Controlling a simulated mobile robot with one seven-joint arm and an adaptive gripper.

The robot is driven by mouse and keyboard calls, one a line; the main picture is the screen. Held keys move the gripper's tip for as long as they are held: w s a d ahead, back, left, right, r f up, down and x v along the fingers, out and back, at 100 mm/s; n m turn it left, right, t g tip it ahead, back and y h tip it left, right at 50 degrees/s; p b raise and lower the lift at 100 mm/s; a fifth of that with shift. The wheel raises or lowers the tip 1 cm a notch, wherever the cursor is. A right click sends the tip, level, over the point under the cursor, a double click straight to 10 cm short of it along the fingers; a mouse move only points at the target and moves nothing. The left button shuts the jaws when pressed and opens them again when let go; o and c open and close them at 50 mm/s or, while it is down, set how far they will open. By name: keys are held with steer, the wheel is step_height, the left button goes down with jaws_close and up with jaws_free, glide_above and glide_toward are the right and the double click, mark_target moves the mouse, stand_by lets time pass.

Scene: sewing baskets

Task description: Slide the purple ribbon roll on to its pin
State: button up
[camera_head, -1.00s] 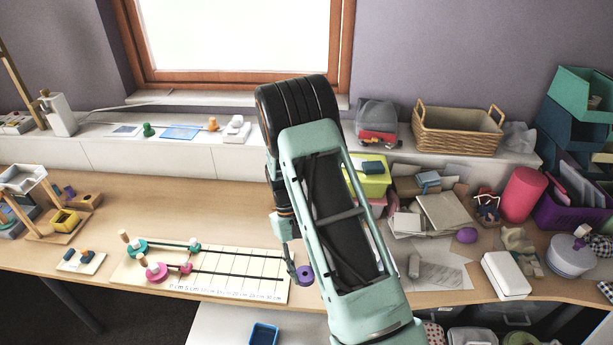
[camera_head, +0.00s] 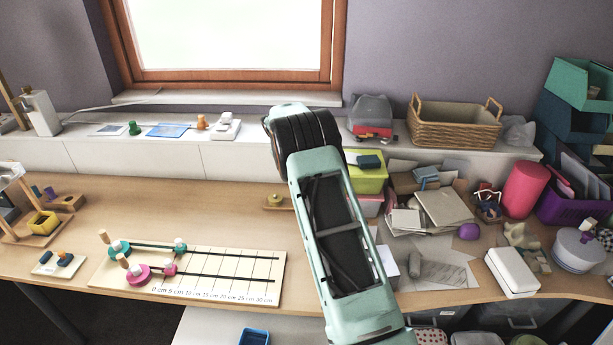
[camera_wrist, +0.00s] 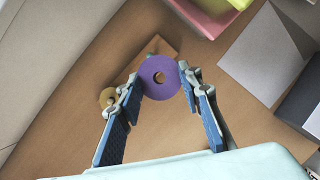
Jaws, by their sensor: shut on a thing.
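In the wrist view the purple ribbon roll (camera_wrist: 148,88) is held flat side to the camera between the fingertips of my gripper (camera_wrist: 160,78). A small yellow roll (camera_wrist: 106,97) sits by the left finger. In the head view this yellow roll (camera_head: 275,199) rests on the wooden stand left of my arm. My gripper and the purple roll are hidden behind my arm there. No bare pin is clearly visible.
A ruled board (camera_head: 225,292) with teal (camera_head: 119,248) and pink (camera_head: 138,275) rolls lies front left. A lime box (camera_head: 368,180), papers and a white box (camera_head: 512,272) crowd the right. Bare tabletop (camera_head: 190,215) lies left of the stand.

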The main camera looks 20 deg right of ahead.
steer(key=w+d+r+n+y+b, duration=0.1)
steer(key=w+d+r+n, duration=0.1)
steer(key=w+d+n, duration=0.1)
steer(key=shift+t, duration=0.4)
steer(key=shift+w+a+f+b, duration=0.15)
steer(key=shift+f+b, duration=0.9)
steer(key=shift+f, duration=0.65)
steer(key=shift+w+a+f+b, duration=0.1)
steer(key=shift+f+b, duration=0.95)
steer(key=shift+f, duration=0.6)
steer(key=shift+f+b, duration=1)
steer(key=shift+f, duration=1.75)
steer(key=o, duration=1)
steer(key=v, duration=1.2)
steer(key=shift+d, duration=0.1)
